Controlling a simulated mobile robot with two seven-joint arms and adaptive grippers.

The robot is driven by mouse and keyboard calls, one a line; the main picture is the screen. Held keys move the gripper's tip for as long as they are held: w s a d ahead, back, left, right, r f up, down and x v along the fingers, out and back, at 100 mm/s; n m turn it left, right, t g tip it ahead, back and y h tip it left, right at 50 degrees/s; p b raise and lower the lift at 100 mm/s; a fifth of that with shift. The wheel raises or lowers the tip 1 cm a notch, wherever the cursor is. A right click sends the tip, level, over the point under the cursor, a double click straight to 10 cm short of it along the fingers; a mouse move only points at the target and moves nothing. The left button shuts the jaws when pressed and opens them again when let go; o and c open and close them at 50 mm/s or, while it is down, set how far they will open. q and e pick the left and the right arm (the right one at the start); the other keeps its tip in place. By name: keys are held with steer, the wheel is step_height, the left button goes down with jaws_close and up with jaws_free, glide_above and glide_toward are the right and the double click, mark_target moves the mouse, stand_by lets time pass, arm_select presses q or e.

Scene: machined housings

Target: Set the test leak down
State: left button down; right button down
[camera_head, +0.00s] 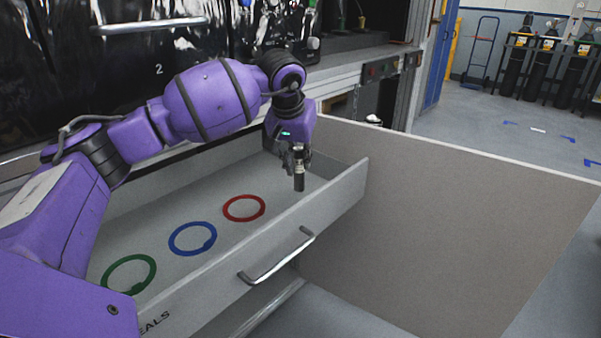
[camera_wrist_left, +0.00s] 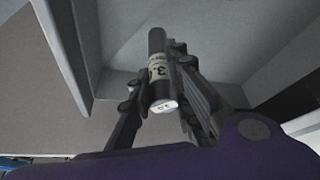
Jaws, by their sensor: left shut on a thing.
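The test leak (camera_head: 299,179) is a small dark cylinder with a pale label band. My left gripper (camera_head: 299,158) is shut on it and holds it upright, over the right end of an open drawer (camera_head: 340,190). In the left wrist view the test leak (camera_wrist_left: 158,70) sits between the two fingers of my left gripper (camera_wrist_left: 162,88), with its label partly readable and a white end cap toward the camera. I cannot tell how far its lower end is above the drawer. My right gripper is not in view.
A green ring (camera_head: 128,273), a blue ring (camera_head: 192,239) and a red ring (camera_head: 244,208) lie flat in the drawer, left of the test leak. The drawer front has a metal handle (camera_head: 276,257). A grey panel (camera_head: 450,220) stands to the right.

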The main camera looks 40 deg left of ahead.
mark_target(300, 170)
arm_select(q)
steer(key=shift+w+f, duration=0.2)
steer(key=shift+f, duration=0.1)
step_height(300, 170, down, 3)
steer(key=shift+w+a+r+b, duration=0.1)
steer(key=shift+b, duration=0.3)
steer(key=shift+f, duration=0.25)
steer(key=shift+f, duration=0.15)
steer(key=c, duration=1.6)
jaws_free()
steer(key=p+v, duration=0.2)
steer(key=v, duration=1)
